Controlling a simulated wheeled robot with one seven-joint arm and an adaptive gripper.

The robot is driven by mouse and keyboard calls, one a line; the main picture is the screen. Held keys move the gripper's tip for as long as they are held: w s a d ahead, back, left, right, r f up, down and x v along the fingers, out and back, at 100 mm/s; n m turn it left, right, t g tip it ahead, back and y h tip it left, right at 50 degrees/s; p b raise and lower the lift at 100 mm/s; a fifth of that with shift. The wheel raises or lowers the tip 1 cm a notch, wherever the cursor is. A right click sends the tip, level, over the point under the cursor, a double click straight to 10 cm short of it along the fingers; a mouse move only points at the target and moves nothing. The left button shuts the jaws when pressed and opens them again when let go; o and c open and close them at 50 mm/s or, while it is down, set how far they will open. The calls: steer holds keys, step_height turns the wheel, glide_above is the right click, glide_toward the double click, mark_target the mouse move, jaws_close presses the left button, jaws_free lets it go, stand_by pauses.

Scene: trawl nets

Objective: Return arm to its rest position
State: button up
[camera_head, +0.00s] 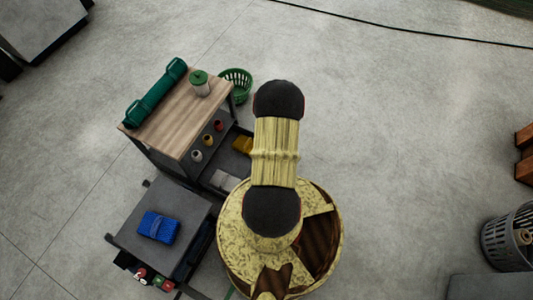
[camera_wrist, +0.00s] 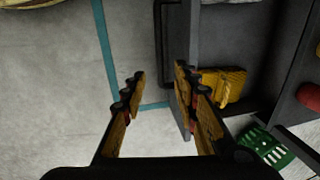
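My gripper (camera_wrist: 159,73) shows in the wrist view with its two yellow and black fingers spread apart. Nothing is between the fingers, and bare grey floor shows past them. The right finger overlaps the edge of a dark shelf unit (camera_wrist: 238,50) in the picture; I cannot tell how close it is. In the head view my yellow arm (camera_head: 275,150) with black joints reaches up the picture from my round base. The gripper is hidden there.
A wooden-topped bench (camera_head: 180,115) holds a green roll (camera_head: 156,93) and a green-lidded jar (camera_head: 200,84). A yellow item (camera_wrist: 222,86) lies in the shelf. A green basket (camera_head: 237,84) stands beside the bench. A grey cart (camera_head: 195,215) carries a blue bundle (camera_head: 158,227).

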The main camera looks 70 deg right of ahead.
stand_by(0.6)
steer(key=a+r+y, duration=0.2)
steer(key=a+y, duration=0.1)
steer(key=a, duration=0.7)
steer(key=w+r+n+y, duration=0.1)
steer(key=w+r, duration=0.3)
steer(key=r, duration=0.5)
steer(key=w+r+n+y, duration=0.1)
steer(key=w+r+n, duration=0.15)
steer(key=r, duration=0.75)
steer(key=w+r+n, duration=0.1)
steer(key=w+r, duration=0.3)
steer(key=r, duration=0.5)
steer(key=w+a+r+n+g+h, duration=0.1)
steer(key=w+a+r+n, duration=0.15)
steer(key=r, duration=0.85)
steer(key=w+a+r+n+g, duration=0.15)
steer(key=a+r, duration=0.25)
steer(key=r, duration=0.8)
steer(key=s+a+r+n+t+h, duration=0.2)
steer(key=a+r+n, duration=0.3)
steer(key=a+r, duration=0.7)
steer(key=s+a+r+n+t+h, duration=0.1)
steer(key=a+r+n+t, duration=0.3)
steer(key=a+r, duration=0.9)
step_height(320, 180, up, 8)
steer(key=shift+s+f+n+h, duration=0.25)
steer(key=shift+s+n+h, duration=0.15)
steer(key=shift+s+n, duration=0.5)
